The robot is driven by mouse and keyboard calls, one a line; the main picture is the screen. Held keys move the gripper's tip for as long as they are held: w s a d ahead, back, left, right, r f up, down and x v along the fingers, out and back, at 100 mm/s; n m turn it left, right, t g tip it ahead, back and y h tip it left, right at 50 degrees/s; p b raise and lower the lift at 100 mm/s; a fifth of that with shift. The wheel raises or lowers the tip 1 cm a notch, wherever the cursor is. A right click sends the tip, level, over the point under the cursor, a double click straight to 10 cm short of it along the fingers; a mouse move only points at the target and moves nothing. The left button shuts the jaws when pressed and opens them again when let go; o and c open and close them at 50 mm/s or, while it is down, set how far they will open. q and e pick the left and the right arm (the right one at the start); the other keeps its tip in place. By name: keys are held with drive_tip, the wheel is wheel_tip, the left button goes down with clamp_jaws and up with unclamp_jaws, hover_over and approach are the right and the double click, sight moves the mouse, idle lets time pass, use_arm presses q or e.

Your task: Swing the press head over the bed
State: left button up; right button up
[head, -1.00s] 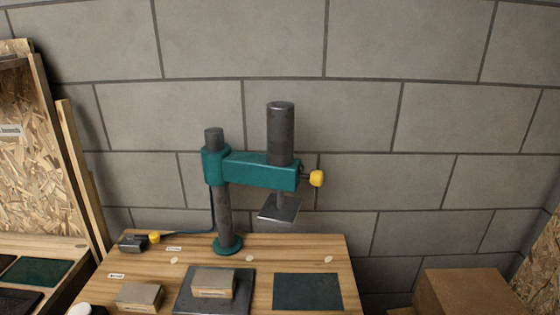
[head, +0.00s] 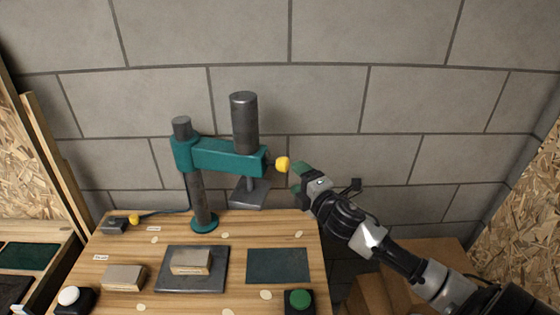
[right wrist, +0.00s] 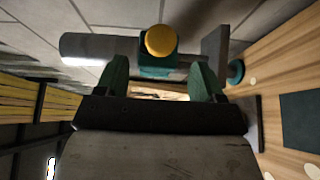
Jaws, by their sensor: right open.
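The press stands at the back of the wooden table, with a dark column and a green arm (head: 215,157). The press head, a dark cylinder (head: 244,122) with a square plate (head: 249,193) below, hangs at the arm's right end. The dark bed (head: 164,282) lies in front of the column, with a block (head: 190,261) on it; the head is off to its back right. A yellow knob (head: 282,164) sticks out at the arm's end. My right gripper (head: 296,178) is open beside it. In the right wrist view the knob (right wrist: 160,41) appears beyond and between the open fingers. My left gripper is not in view.
A second block (head: 124,278) and a dark mat (head: 278,266) lie on the table. A green button (head: 300,299) and a white button (head: 69,296) stand at the front. A grey block wall is behind, cardboard boxes (head: 375,296) at right.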

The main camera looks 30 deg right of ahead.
sight(287, 167)
drive_tip(key=w+p, duration=0.1)
drive_tip(key=w, duration=0.5)
drive_tip(key=shift+d+p, duration=0.2)
drive_tip(key=shift+p, duration=0.1)
drive_tip(key=shift+w, duration=0.8)
drive_tip(key=shift+c, duration=0.2)
drive_tip(key=shift+c, duration=1.1)
drive_tip(key=c, duration=1)
drive_tip(key=shift+a+f, duration=0.1)
